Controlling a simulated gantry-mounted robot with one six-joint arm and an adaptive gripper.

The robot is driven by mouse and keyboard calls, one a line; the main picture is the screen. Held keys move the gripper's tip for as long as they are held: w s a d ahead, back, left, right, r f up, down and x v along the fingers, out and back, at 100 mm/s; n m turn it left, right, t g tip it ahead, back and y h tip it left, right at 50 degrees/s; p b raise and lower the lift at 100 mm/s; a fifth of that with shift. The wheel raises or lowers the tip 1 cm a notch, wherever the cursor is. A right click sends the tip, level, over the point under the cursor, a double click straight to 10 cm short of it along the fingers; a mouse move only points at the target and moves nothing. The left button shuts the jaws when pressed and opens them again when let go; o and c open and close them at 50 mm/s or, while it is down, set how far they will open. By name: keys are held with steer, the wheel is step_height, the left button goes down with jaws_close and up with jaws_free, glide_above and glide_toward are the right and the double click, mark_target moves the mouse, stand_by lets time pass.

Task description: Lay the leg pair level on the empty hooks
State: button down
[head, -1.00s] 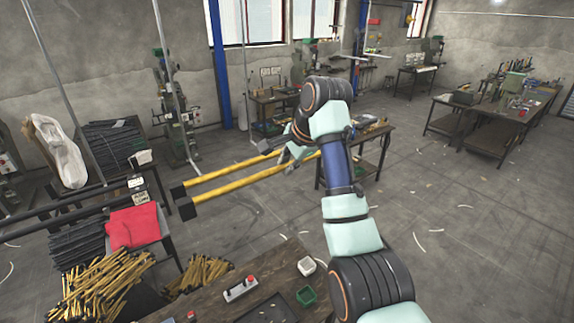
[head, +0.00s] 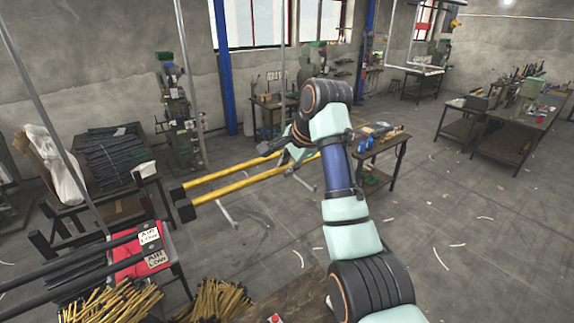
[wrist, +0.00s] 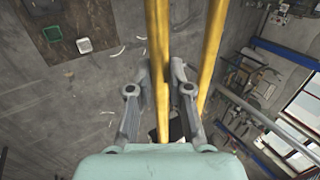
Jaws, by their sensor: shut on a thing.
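The leg pair (head: 235,178) is two yellow bars with black ends, reaching left from my gripper (head: 287,152) in the head view. It hangs in the air, nearly level, tilting slightly down to the left. In the wrist view my gripper (wrist: 160,75) is shut on one yellow leg (wrist: 157,40); the other leg (wrist: 212,45) runs outside the right finger. In the head view the arm partly hides the grip. I cannot make out any empty hooks clearly in either view.
A dark-topped table (head: 365,145) stands behind my arm. Floor (head: 440,230) is open at right.

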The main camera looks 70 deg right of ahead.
step_height(320, 180, down, 8)
steer(key=b, duration=0.1)
steer(key=shift+r, duration=0.15)
stand_by(0.5)
steer(key=c, duration=1)
jaws_free()
step_height(320, 180, up, 10)
steer(key=shift+r, duration=0.1)
